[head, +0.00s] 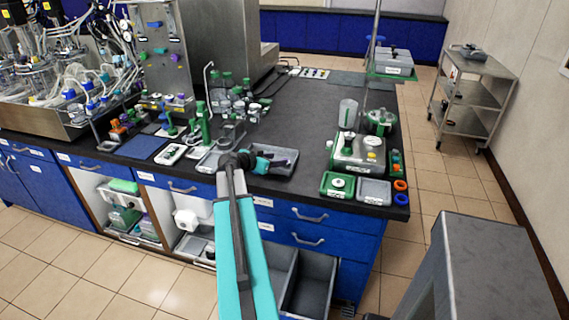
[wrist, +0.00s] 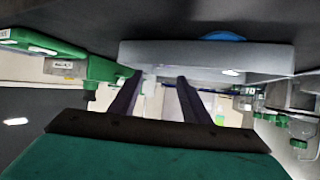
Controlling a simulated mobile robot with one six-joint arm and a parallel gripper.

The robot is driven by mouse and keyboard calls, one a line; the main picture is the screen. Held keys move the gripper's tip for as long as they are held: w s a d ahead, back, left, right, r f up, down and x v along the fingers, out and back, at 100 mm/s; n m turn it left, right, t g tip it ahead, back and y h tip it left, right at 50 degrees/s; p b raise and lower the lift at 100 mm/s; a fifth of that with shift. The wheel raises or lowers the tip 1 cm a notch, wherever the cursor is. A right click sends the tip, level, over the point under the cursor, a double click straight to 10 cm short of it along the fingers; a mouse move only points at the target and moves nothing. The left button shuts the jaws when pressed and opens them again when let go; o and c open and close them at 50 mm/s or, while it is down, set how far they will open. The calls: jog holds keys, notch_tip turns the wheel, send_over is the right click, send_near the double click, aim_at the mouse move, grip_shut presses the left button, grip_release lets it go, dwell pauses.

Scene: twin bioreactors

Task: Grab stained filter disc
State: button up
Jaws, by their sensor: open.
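I cannot make out a stained filter disc for certain. A small pale round piece (head: 338,183) lies in a green tray (head: 327,193) at the bench's front right; I cannot tell whether it is stained. My gripper (head: 283,162) is over a grey tray (head: 288,174) near the bench's front edge, left of the green tray. In the wrist view my gripper (wrist: 158,80) has its two dark fingers apart, with nothing seen between them. A pale grey tray-like body (wrist: 205,57) with a blue rounded thing (wrist: 222,36) at its edge shows past the fingertips.
A grey tray (head: 374,191) sits right of the green one, beside orange and blue rings (head: 400,191). A green-and-white device (head: 358,153) stands behind them. Bottles (head: 228,82) and a green stand (head: 204,125) crowd the bench's left. The middle of the black bench top (head: 310,105) is clear.

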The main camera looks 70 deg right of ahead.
jog(key=shift+d, duration=0.1)
jog(key=shift+p+x, duration=0.8)
jog(key=shift+x, duration=0.1)
jog(key=shift+f+p+x, duration=0.15)
jog(key=shift+p+x, duration=0.15)
jog(key=shift+x, duration=0.5)
jog(key=shift+f+p+x, duration=0.2)
jog(key=shift+p+x, duration=0.1)
jog(key=shift+x, duration=0.45)
jog(key=c, duration=0.7)
